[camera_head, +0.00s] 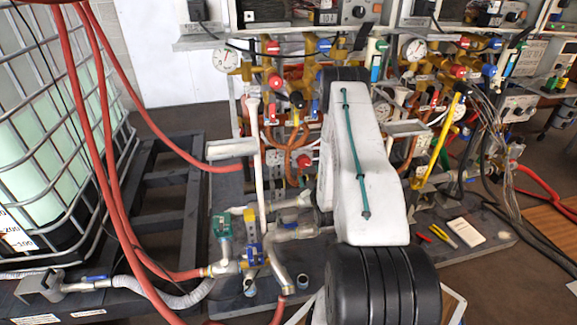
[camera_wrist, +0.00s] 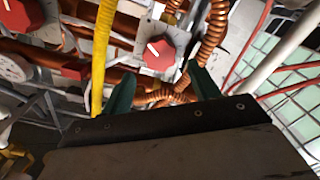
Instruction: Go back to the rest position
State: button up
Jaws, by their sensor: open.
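My gripper (camera_wrist: 160,86) shows in the wrist view as two green fingers standing apart with nothing between them. Beyond the fingers are coiled copper pipes (camera_wrist: 214,32) and a white valve plate with a red knob (camera_wrist: 158,49). A yellow hose (camera_wrist: 103,45) runs beside the left finger. I cannot tell whether the fingers touch any pipe. In the head view my white arm reaches forward over the middle of the heater piping, and it hides my gripper.
Pressure gauges (camera_head: 226,59) and colored valves crowd the back. A caged tank (camera_head: 55,140) with red hoses (camera_head: 112,170) stands at the left. Brass valves (camera_head: 232,262) sit front left. Pliers (camera_head: 443,236) and a white card (camera_head: 466,232) lie on the base plate at the right.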

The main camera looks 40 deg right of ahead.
jog(key=s+a+f+m+g+y, duration=0.3)
jog(key=s+a+f+g+y, duration=0.2)
jog(key=f+g, duration=0.35)
jog(key=s+a+r+g+y, duration=0.2)
jog(key=s+a+r+g, duration=0.2)
jog(key=a+r, duration=0.75)
jog(key=s+a+r+g+y, duration=0.2)
jog(key=s+a+r+g, duration=0.35)
jog(key=r, duration=1.05)
jog(key=s+a+r+n+t, duration=0.1)
jog(key=s+a+r+t, duration=0.1)
jog(key=s+a+r, duration=0.5)
jog(key=s+a+r+n+t, duration=0.2)
jog(key=s+a+r, duration=0.5)
jog(key=a+r, duration=0.4)
jog(key=shift+s+a+r, duration=0.2)
jog(key=shift+a+r, duration=0.2)
jog(key=shift+r, duration=0.9)
jog(key=shift+d, duration=0.1)
